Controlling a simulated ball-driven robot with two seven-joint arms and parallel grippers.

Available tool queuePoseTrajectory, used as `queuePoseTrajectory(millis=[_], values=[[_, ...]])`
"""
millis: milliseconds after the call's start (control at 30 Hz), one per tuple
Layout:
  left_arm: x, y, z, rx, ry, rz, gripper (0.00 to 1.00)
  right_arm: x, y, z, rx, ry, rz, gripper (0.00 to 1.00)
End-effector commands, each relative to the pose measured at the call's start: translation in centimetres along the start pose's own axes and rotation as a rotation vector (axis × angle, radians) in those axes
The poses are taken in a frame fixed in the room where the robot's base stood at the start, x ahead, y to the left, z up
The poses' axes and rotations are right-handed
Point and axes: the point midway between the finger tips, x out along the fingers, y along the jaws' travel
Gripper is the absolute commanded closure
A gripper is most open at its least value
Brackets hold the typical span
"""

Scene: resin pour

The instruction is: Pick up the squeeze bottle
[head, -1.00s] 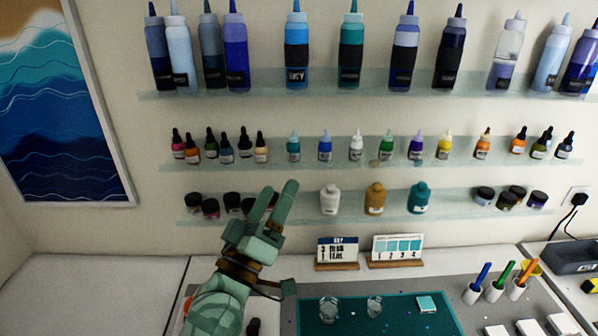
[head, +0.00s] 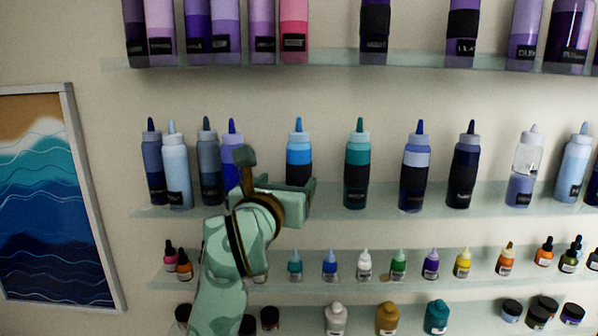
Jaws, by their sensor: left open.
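Several squeeze bottles stand upright on the middle glass shelf. A bright blue one with a dark band (head: 299,152) is closest to my left gripper (head: 279,171), which hides its lower part. A teal bottle (head: 356,150) stands to its right, and a dark blue bottle (head: 231,145) to its left is partly hidden by a finger. My left gripper is open, with its fingers apart in front of the shelf. I see nothing held in it. Whether it touches the blue bottle cannot be told. My right gripper is not in view.
The middle shelf (head: 390,205) also holds a light blue bottle (head: 176,170) and others to the right. Purple and pink bottles stand on the shelf above (head: 335,58). Small dropper bottles line the shelf below (head: 480,285). A framed wave picture (head: 40,200) hangs at left.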

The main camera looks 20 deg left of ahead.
Motion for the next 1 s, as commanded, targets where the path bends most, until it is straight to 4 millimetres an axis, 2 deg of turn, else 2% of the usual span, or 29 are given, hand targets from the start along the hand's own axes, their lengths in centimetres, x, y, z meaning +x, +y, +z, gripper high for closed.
queuePoseTrajectory(millis=[100,267,533,633,833,867,1000], values=[[2.0,0.0,0.1,0.001,0.001,0.001,0.28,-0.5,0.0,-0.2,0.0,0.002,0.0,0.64],[3.2,-0.1,0.1,-0.001,0.001,0.001,0.28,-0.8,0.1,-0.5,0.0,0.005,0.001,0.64],[7.3,-0.5,0.5,0.0,0.001,0.003,0.28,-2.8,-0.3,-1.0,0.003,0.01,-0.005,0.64],[8.1,-0.5,0.4,-0.001,0.0,0.002,0.28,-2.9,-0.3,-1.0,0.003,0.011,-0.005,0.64],[8.2,-0.4,0.2,-0.002,0.0,0.002,0.28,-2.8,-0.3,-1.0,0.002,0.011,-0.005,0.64],[8.2,-0.4,0.2,-0.001,0.0,0.002,0.31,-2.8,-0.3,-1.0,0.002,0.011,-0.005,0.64],[8.2,-0.4,0.2,-0.001,0.0,0.002,0.7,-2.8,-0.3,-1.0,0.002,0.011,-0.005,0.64]])
